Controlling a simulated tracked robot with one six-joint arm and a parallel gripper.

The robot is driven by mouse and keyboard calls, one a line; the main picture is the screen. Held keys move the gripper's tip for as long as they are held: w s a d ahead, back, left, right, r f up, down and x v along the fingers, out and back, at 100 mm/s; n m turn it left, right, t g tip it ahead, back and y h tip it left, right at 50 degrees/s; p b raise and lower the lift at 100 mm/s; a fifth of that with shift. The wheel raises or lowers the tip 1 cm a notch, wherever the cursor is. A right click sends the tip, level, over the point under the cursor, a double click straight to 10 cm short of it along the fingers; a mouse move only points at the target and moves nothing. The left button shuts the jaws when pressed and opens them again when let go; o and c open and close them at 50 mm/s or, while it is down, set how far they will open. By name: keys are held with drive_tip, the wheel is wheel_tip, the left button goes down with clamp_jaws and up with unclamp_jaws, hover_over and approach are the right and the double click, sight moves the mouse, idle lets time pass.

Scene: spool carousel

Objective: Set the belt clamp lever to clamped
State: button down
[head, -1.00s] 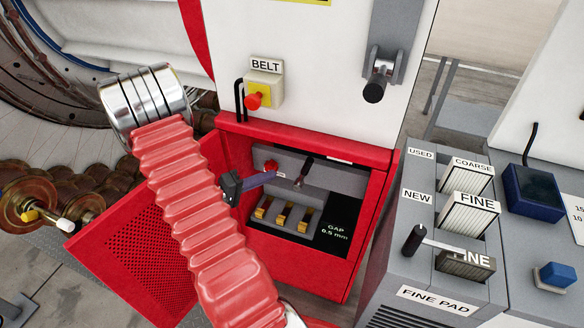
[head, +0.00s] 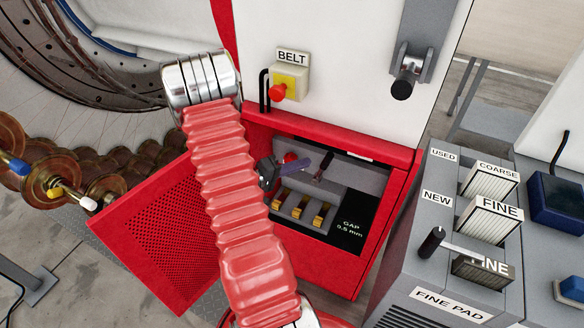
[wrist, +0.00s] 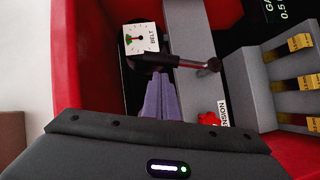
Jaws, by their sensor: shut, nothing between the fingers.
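A lever with a dark handle (wrist: 152,62) and a metallic rod stands inside the open red cabinet. Its pivot is on a grey panel at the right in the wrist view. It also shows in the head view (head: 325,165), tilted up to the right. No clamp wording is readable on it. My gripper (wrist: 158,78) has purple fingers, shut and empty. Their tips are right by the handle in the wrist view; I cannot tell whether they touch it. In the head view my gripper (head: 305,164) lies just left of the lever.
A red knob (wrist: 209,118) sits close beside the fingers, by a partly covered label. A BELT gauge (wrist: 140,38) is behind the handle. Brass pieces (head: 300,205) line the cabinet's lower part. The perforated red door (head: 150,240) hangs open at left. A grey pad cabinet (head: 420,270) stands right.

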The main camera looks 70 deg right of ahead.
sight(323, 167)
drive_tip(key=shift+x, duration=2.25)
drive_tip(key=shift+s, duration=0.15)
